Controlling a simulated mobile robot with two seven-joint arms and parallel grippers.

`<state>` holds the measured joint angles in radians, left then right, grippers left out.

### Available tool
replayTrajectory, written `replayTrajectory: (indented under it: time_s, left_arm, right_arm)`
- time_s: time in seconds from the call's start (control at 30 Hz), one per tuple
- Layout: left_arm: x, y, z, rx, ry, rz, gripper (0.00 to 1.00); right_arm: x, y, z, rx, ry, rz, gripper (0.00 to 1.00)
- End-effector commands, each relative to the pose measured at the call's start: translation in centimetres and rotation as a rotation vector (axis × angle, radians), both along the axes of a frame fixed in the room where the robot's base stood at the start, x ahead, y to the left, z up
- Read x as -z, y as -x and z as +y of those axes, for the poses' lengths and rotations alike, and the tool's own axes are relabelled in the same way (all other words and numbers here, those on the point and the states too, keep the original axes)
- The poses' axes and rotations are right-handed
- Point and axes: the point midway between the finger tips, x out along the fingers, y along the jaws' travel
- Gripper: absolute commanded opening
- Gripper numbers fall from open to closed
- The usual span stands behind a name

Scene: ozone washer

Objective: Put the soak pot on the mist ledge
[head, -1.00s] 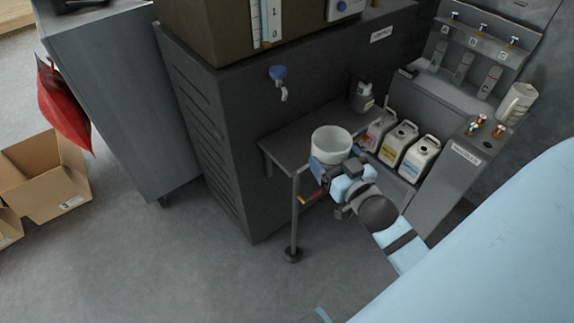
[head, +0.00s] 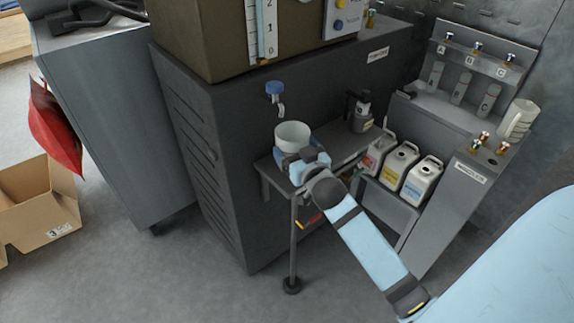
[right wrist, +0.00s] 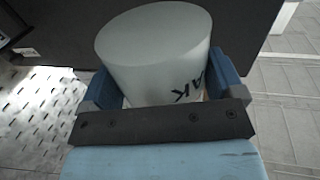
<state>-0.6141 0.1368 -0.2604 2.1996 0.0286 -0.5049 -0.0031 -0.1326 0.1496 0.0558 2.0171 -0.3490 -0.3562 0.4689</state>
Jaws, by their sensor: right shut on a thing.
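The soak pot (head: 292,135) is a pale, whitish round cup, seen in the head view over the left end of a small dark ledge, below the blue-handled tap. My right gripper (head: 300,162) is shut on it from the near side. In the right wrist view the pot (right wrist: 155,50) sits between the blue fingers of the gripper (right wrist: 165,88), with dark letters ending in "AK" partly showing. The mist ledge (head: 341,143) shows a bare stretch right of the pot. I cannot tell whether the pot's base touches the ledge. My left gripper is not in view.
The blue-handled tap (head: 275,95) juts from the dark cabinet above the pot. A dark pump bottle (head: 361,118) stands at the ledge's right end. Several white jugs (head: 400,165) stand right of it. A measuring jug (head: 517,117) stands on a grey pedestal at the far right.

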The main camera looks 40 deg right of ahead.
Motion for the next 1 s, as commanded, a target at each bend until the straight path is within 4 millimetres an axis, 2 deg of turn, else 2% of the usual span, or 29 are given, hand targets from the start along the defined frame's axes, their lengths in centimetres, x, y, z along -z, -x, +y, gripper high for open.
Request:
replayTrajectory:
  time_s: [0.03,0.13,0.2,0.47,0.67,0.77,1.0]
  left_arm:
    - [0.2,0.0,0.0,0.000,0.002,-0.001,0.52]
    - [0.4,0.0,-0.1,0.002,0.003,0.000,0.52]
    - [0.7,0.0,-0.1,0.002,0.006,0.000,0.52]
    - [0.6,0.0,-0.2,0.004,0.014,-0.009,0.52]
    - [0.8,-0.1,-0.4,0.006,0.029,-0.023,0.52]
    - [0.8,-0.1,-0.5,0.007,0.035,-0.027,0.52]
    - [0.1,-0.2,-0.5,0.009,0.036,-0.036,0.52]
  right_arm:
    - [0.0,-1.3,0.1,-0.001,0.001,-0.004,0.60]
    - [0.0,-2.9,0.2,-0.001,0.000,-0.003,0.60]
    - [1.6,-2.5,0.2,0.000,0.000,0.003,0.60]
    - [3.3,-2.5,0.2,0.000,-0.002,0.001,0.60]
    - [6.8,-2.5,0.2,0.000,-0.001,0.001,0.60]
    - [7.2,-3.3,0.3,-0.001,0.000,-0.001,0.60]
    - [7.1,-3.3,0.3,-0.001,-0.001,0.000,0.60]
